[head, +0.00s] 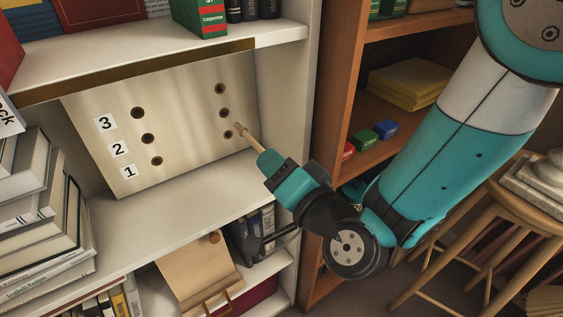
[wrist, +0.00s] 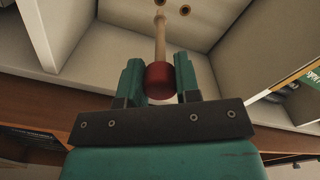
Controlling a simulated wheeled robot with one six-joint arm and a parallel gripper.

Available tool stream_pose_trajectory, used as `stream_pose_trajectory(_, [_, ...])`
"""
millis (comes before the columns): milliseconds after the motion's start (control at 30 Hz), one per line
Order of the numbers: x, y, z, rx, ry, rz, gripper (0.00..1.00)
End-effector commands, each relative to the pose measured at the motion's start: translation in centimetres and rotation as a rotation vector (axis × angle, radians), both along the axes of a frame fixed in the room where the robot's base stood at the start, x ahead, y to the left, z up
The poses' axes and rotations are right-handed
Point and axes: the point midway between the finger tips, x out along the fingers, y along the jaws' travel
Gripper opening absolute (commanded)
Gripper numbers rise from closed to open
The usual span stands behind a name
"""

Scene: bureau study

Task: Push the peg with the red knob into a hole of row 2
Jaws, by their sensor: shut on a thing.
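The wooden peg (head: 246,136) with the red knob (wrist: 160,80) is in my gripper (head: 266,160). In the wrist view my gripper (wrist: 160,84) is shut on the knob, with a finger at each side. The peg points away from the fingers, toward the pale board (head: 185,125). Its tip shows just right of the right-hand holes of rows 2 (head: 224,113) and 1 (head: 228,134); I cannot tell if it touches the board. The left-hand row 2 hole (head: 148,139) looks empty beside label 2 (head: 118,149). The knob is hidden by the fingers in the head view.
The board leans on a white shelf (head: 190,205). Books (head: 40,205) are stacked at its left. A wooden stand (head: 198,272) with a brown knob (head: 214,237) is below. A brown bookcase (head: 335,120) and a stool (head: 500,215) stand to the right.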

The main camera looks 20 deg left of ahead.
Motion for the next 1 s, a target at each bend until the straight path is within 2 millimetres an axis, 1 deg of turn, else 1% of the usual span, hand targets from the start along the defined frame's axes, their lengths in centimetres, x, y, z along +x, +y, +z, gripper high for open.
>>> stream_pose_trajectory(67, [0.4, 0.4, 0.4, -0.001, 0.001, 0.000, 0.07])
stream_pose_trajectory(500, [2.0, 2.3, 0.4, -0.001, 0.001, 0.000, 0.07])
stream_pose_trajectory(800, [2.6, 3.0, 0.1, 0.000, 0.000, 0.000, 0.07])
stream_pose_trajectory(1000, [2.6, 3.1, 0.0, 0.000, 0.000, 0.001, 0.07])
